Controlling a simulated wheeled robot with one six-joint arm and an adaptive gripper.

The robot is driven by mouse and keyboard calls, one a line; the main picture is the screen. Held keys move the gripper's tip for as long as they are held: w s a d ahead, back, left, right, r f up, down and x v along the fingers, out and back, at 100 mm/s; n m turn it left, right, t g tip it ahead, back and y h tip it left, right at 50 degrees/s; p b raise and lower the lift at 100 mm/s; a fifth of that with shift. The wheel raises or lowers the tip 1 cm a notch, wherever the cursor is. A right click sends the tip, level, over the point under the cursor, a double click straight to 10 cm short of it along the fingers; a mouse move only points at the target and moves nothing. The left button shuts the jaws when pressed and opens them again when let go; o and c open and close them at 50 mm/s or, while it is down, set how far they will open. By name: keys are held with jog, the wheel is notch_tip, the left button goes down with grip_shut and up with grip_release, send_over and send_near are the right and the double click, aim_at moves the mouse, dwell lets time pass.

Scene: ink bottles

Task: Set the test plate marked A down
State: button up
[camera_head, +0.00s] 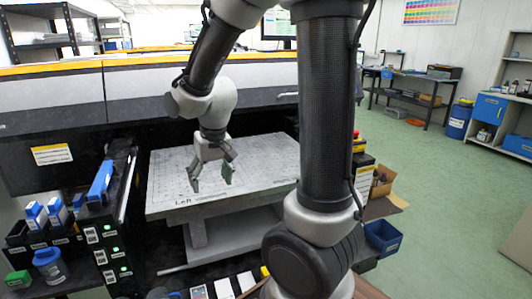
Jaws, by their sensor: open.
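My gripper (211,179) is open, with its two fingers spread and pointing down over the light grey platform (160,200). I see nothing held between the fingers. A dark greenish patch shows at the right finger, and I cannot tell whether it is part of the finger. No plate with a readable A shows. Several small pale pieces lie at the bottom edge, among them a white piece (224,288); their marks are too small to read. My thick dark arm link hides part of the platform's right side.
Blue-and-white boxes (37,216), a blue ink jar (49,265) and a green box (18,280) stand at the left. A long blue box (101,181) lies on the black rack. A dark blue bin (383,237) is right of my arm. Green floor (440,200) is open farther right.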

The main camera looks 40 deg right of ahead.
jog(key=s+d+r+t, duration=0.1)
jog(key=s+d+r, duration=0.2)
jog(key=s+r, duration=0.3)
jog(key=s+d+r+n, duration=0.1)
jog(key=s+d+r, duration=0.1)
jog(key=s+r, duration=0.4)
jog(key=s, duration=0.5)
jog(key=shift+d+n+t, duration=0.3)
jog(key=shift+d+t, duration=0.1)
